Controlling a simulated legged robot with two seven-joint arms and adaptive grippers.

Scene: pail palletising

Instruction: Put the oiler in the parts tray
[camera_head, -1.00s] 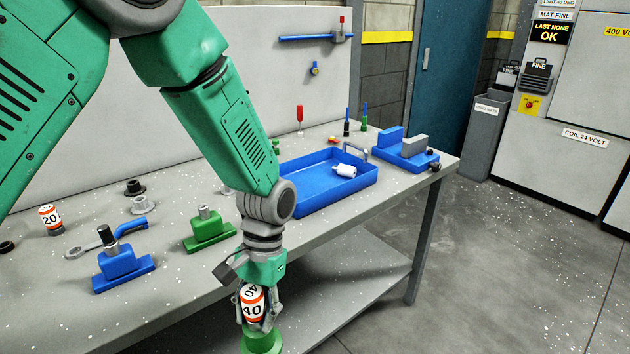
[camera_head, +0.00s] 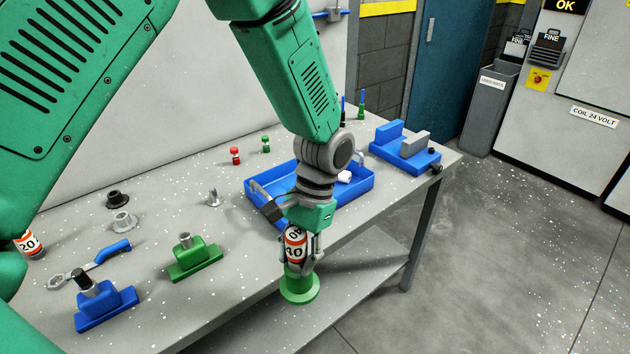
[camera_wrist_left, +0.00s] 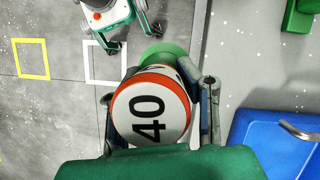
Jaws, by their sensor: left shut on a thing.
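My left gripper (camera_head: 298,258) is shut on a green-footed piece marked 40 (camera_head: 300,290), with a white and orange body. I cannot tell for sure that it is the oiler. It hangs roughly upright just off the table's front edge, above the floor. The wrist view shows the white face of the marked piece (camera_wrist_left: 150,112) between the fingers. The blue parts tray (camera_head: 345,208) sits on the table close behind the gripper, partly hidden by my arm. It also shows at the right of the wrist view (camera_wrist_left: 258,150). My right gripper is not in view.
A green block (camera_head: 195,258), a blue block (camera_head: 107,307) and a wrench (camera_head: 95,265) are on the left. Small red and green pieces stand behind the tray.

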